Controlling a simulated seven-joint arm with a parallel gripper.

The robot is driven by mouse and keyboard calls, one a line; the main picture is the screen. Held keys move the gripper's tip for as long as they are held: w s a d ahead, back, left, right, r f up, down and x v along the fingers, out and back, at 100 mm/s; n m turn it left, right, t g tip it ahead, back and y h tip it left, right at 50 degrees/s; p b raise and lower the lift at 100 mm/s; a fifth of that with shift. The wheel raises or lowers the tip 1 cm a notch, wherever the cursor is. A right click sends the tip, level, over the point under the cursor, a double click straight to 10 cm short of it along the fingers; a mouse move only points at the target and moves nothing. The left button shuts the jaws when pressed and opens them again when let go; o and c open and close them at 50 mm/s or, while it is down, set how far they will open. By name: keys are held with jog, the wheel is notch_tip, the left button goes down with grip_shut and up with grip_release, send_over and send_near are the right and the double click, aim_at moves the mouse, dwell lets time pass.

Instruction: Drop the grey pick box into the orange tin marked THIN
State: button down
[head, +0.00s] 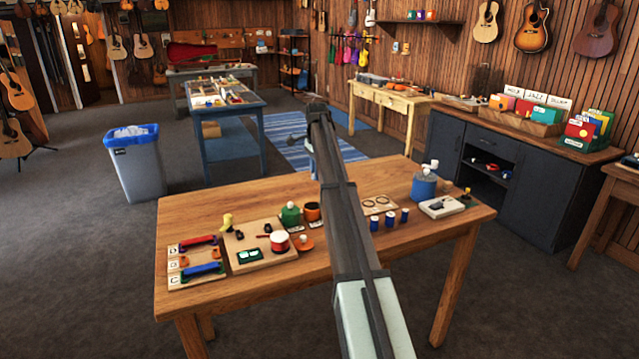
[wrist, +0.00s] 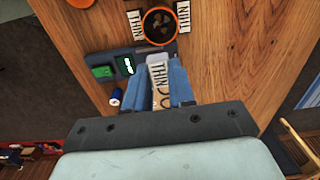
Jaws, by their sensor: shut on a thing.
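The orange tin (wrist: 176,14) is open just beyond the fingertips, with dark contents and a THIN label on each side. In the head view the orange tin (head: 312,212) stands on the wooden table, right of a green tin (head: 290,213). My arm hides the gripper and box there.
The table's front right is clear.

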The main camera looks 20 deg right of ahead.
jog(key=shift+w+d+r, duration=0.1)
jog(key=shift+w, duration=0.15)
notch_tip(320, 180, down, 6)
dwell(0.5)
jog(key=c, duration=0.9)
grip_release()
jog(key=shift+o, duration=0.2)
jog(key=shift+r, duration=0.1)
notch_tip(320, 180, up, 14)
jog(key=shift+f, duration=0.2)
